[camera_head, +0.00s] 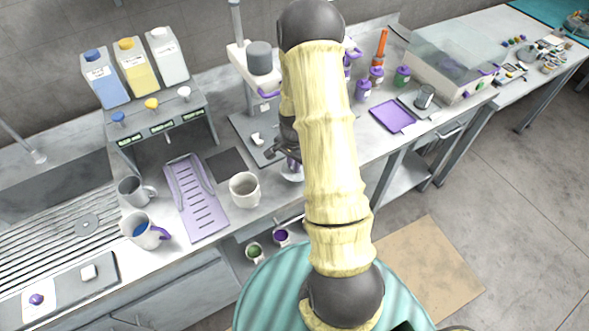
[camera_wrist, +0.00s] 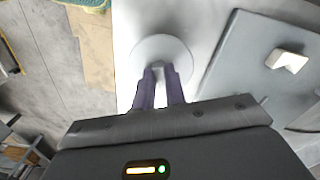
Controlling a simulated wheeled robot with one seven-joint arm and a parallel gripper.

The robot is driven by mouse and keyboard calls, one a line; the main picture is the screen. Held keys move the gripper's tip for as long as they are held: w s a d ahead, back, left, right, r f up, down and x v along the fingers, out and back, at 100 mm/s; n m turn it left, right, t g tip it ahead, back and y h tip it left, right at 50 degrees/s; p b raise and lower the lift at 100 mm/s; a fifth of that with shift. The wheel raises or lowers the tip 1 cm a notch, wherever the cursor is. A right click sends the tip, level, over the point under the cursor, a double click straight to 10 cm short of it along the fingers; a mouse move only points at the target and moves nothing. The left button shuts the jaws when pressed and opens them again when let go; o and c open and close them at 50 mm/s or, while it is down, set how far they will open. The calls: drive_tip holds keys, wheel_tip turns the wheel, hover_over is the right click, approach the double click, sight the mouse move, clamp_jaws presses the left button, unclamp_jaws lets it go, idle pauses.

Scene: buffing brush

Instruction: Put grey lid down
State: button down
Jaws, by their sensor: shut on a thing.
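The grey lid (camera_wrist: 150,48) is a round, pale disc with a small knob in the middle. In the wrist view it lies just beyond my fingertips, over the light counter top. My gripper (camera_wrist: 161,72) has purple fingers, shut on the lid's knob. In the head view my gripper (camera_head: 291,162) is partly hidden behind my arm, and a bit of the lid (camera_head: 290,176) shows below it, near the counter's front edge. I cannot tell whether the lid touches the counter.
A grey board (camera_wrist: 240,72) with a small white block (camera_wrist: 287,61) lies beside the lid. A white mug (camera_head: 244,190) stands to the left on the counter, near a purple slotted tray (camera_head: 196,200). A purple mat (camera_head: 393,116) lies to the right.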

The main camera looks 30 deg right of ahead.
drive_tip(key=shift+w+f+p, duration=0.1)
drive_tip(key=shift+f+p, duration=0.35)
drive_tip(key=shift+f, duration=1.3)
drive_tip(key=shift+f, duration=0.2)
drive_tip(key=c, duration=1.5)
unclamp_jaws()
drive_tip(key=shift+o, duration=0.2)
wheel_tip(320, 180, up, 12)
drive_tip(key=b, duration=0.3)
drive_tip(key=shift+r, duration=0.2)
